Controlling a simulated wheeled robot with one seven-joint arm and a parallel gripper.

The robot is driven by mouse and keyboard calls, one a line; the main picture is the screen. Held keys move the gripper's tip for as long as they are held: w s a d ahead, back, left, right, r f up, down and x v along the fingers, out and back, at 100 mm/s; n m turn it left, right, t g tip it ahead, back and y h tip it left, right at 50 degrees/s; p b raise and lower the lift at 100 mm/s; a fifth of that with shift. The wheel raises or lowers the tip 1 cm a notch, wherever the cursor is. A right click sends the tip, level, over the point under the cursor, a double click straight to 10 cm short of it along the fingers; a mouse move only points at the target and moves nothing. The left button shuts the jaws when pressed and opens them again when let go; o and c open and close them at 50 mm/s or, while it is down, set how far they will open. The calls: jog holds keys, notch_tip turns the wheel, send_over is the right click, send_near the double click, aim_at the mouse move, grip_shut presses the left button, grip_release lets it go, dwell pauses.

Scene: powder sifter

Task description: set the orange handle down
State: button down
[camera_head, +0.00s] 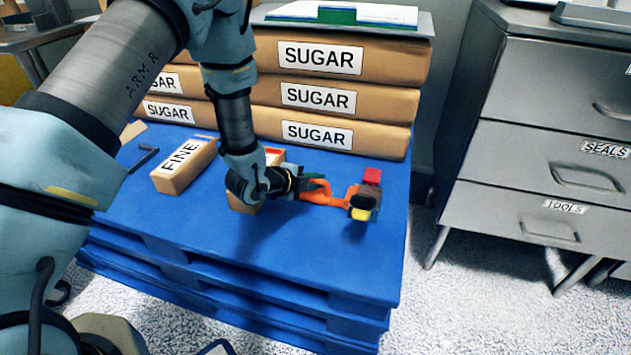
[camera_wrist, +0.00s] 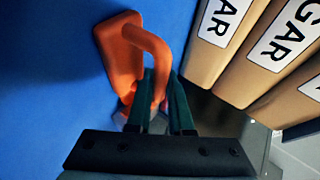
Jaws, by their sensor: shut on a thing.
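The orange handle (camera_head: 322,193) is over the right part of the blue pallet top. It also shows in the wrist view as a bent orange bar with a wider end (camera_wrist: 118,58). My gripper (camera_head: 299,187) is shut on it, and its dark fingers close around the bar in the wrist view (camera_wrist: 160,92). At the handle's right end in the head view is a dark piece with red and yellow parts (camera_head: 365,203). A shadow lies below that piece, so it looks a little above the pallet. The fingers hide part of the handle.
The blue pallet (camera_head: 330,255) has bare room in front. Stacked SUGAR boxes (camera_head: 385,105) stand behind. A FINE box (camera_head: 175,178) and another box (camera_head: 243,207), partly hidden by my gripper, are to the left. A grey drawer cabinet (camera_head: 500,190) stands at right.

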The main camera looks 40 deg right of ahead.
jog(key=shift+f, duration=0.1)
jog(key=c, duration=0.8)
grip_release()
jog(key=shift+r, duration=0.2)
jog(key=p+v, duration=0.1)
jog(key=v, duration=1.1)
jog(key=shift+f, duration=0.1)
